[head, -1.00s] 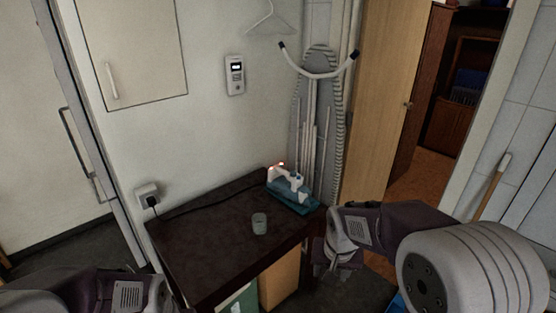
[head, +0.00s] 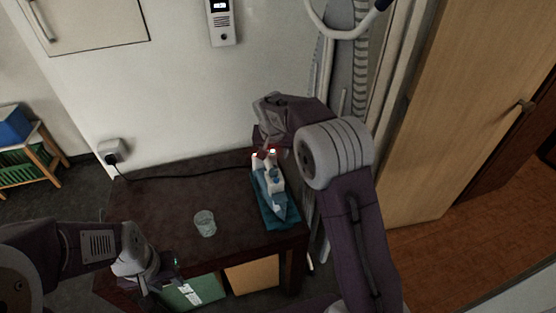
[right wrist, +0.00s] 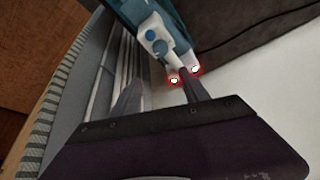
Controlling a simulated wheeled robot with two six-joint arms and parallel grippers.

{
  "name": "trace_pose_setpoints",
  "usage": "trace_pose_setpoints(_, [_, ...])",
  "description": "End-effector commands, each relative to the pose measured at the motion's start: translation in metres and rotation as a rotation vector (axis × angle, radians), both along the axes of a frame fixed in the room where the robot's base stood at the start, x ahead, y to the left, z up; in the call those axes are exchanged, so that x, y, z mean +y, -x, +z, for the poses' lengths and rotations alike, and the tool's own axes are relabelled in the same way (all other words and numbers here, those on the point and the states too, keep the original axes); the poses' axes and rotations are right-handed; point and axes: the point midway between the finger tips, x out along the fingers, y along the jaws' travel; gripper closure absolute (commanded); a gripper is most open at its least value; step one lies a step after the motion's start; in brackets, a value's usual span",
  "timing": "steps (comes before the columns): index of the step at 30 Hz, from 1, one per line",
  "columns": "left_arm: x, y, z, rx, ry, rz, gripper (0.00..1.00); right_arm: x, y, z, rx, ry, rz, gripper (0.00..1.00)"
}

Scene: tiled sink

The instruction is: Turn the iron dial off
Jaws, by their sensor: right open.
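The blue and white iron (head: 268,185) stands on the dark table (head: 160,215) near its right end, with red lights glowing at its rear. My right gripper (head: 268,143) is just behind and above the iron's rear. In the right wrist view, its fingers (right wrist: 158,88) are apart and empty, with one near the red lights; contact is unclear. My left gripper (head: 165,274) is low at the table's front left, its fingers too small to read.
A glass (head: 204,223) stands on the table left of the iron. A black cord runs to the wall socket (head: 112,150). The ironing board (head: 361,60) leans at the wall behind the right arm. Green and orange boxes (head: 252,276) sit under the table.

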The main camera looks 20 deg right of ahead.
Motion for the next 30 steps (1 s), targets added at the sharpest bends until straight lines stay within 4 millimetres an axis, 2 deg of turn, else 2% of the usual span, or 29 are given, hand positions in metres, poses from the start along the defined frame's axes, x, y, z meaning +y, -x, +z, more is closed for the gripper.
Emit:
trace_pose_setpoints(1, [0.000, 0.000, -0.002, 0.000, 0.000, 0.000, 0.64, 0.003, 0.001, -0.011, 0.018, 0.002, 0.005, 0.47])
trace_pose_setpoints(3, [0.000, 0.000, -0.003, 0.000, 0.000, 0.000, 0.64, 0.005, 0.003, -0.019, 0.032, 0.003, 0.009, 0.47])
trace_pose_setpoints(8, [0.000, 0.000, -0.003, 0.000, 0.000, 0.000, 0.64, 0.007, 0.004, -0.024, 0.038, 0.005, 0.015, 0.47])
trace_pose_setpoints(11, [0.000, 0.000, -0.003, 0.000, 0.000, 0.000, 0.64, 0.005, 0.000, -0.033, 0.040, 0.005, 0.013, 0.47])
trace_pose_setpoints(21, [0.000, 0.000, 0.000, 0.000, 0.000, 0.000, 0.64, -0.003, -0.023, -0.094, 0.040, 0.004, 0.013, 0.47])
trace_pose_setpoints(25, [0.000, 0.000, 0.001, 0.000, 0.000, 0.000, 0.64, -0.005, -0.027, -0.104, 0.039, 0.004, 0.014, 0.47])
trace_pose_setpoints(30, [0.000, 0.000, 0.001, 0.000, 0.000, 0.000, 0.64, -0.005, -0.028, -0.107, 0.038, 0.003, 0.014, 0.47])
